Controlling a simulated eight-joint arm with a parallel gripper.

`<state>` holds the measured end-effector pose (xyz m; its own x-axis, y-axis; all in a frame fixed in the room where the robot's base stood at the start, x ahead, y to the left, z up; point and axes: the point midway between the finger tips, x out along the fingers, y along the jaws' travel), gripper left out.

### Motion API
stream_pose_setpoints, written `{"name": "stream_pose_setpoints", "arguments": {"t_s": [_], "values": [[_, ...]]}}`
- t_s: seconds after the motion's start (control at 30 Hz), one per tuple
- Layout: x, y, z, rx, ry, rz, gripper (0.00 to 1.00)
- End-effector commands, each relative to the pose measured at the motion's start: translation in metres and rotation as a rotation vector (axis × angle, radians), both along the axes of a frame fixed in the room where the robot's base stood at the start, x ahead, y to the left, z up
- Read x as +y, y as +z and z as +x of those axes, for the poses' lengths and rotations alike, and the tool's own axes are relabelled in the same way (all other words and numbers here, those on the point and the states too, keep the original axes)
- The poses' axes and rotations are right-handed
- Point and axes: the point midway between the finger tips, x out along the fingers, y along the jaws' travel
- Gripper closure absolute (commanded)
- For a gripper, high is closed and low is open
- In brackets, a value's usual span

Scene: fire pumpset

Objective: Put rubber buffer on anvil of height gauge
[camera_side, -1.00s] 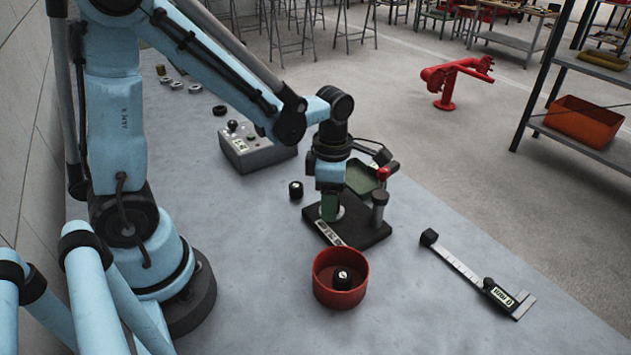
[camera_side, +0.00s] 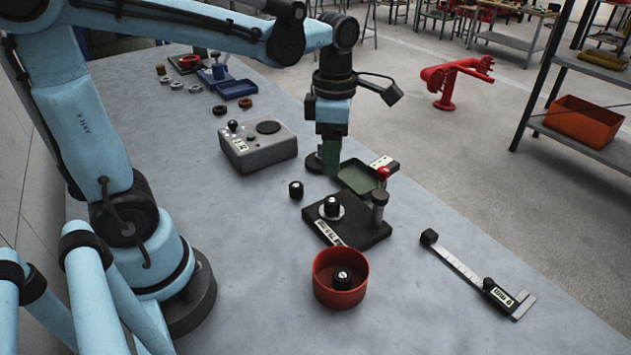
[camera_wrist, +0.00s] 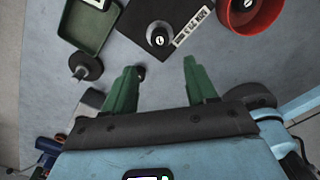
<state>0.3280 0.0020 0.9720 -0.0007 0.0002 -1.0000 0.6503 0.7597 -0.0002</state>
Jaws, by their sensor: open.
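The height gauge (camera_side: 352,232) has a black base, a post with a red knob (camera_side: 383,173) and a pale round anvil (camera_side: 341,214). A black rubber buffer (camera_side: 332,205) stands upright on the anvil; the wrist view shows it (camera_wrist: 158,36) there too. A second black buffer (camera_side: 341,279) stands inside the red bowl (camera_side: 322,292). A third small black piece (camera_side: 296,189) like them stands on the table left of the gauge. My gripper (camera_side: 331,163) is behind the gauge, clear of the buffer. Its green fingers (camera_wrist: 161,88) are apart, with nothing held between them.
A green tray (camera_side: 358,178) is just right of my gripper, and a black disc with a post (camera_wrist: 86,66) is close by. A grey control box (camera_side: 258,150) stands left. A caliper-like tool (camera_side: 475,277) lies right. The front right table is clear.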

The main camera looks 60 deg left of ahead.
Motion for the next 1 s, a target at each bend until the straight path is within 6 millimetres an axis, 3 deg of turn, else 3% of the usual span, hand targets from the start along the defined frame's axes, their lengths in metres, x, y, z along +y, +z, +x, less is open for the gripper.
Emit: {"name": "stream_pose_setpoints", "arguments": {"t_s": [0.23, 0.37, 0.67, 1.0], "values": [[0.000, 0.013, -0.001, -0.006, -0.024, 0.000, 0.43], [0.000, 0.013, -0.005, -0.045, -0.173, 0.003, 0.43], [-0.001, 0.011, -0.018, -0.214, -0.886, 0.103, 0.43], [-0.002, 0.004, -0.032, -0.329, -1.716, 0.392, 0.43]]}}
